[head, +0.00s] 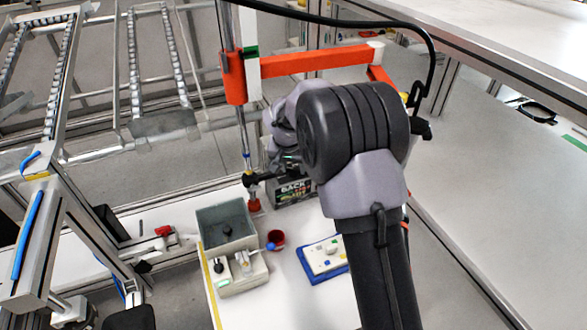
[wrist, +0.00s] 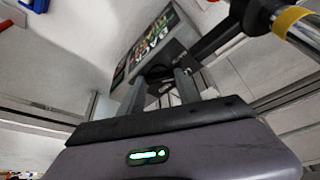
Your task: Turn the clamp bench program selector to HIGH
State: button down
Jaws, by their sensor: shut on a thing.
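The grey control box (head: 293,192) with a dark label panel stands at the back of the white bench in the head view. It also shows in the wrist view (wrist: 175,50), with the printed panel tilted in the picture. My gripper (wrist: 160,90) reaches toward the box in the wrist view. Its two grey fingers are shut on a dark round selector knob (wrist: 158,72) on the box. The pointer of the knob and its setting cannot be read. In the head view my arm hides the fingers and the knob.
An orange arm bracket (head: 315,61) on an upright post stands close behind my arm. A long pale table lies right.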

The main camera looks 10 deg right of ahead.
jog(key=shift+a+f+m+b, duration=0.1)
jog(key=shift+f+m+b, duration=0.15)
jog(key=shift+m+b, duration=0.3)
jog(key=shift+r+m+h, duration=0.25)
jog(key=shift+m+h, duration=0.15)
jog(key=shift+m, duration=0.15)
jog(key=c, duration=0.8)
grip_release()
jog(key=shift+c, duration=0.2)
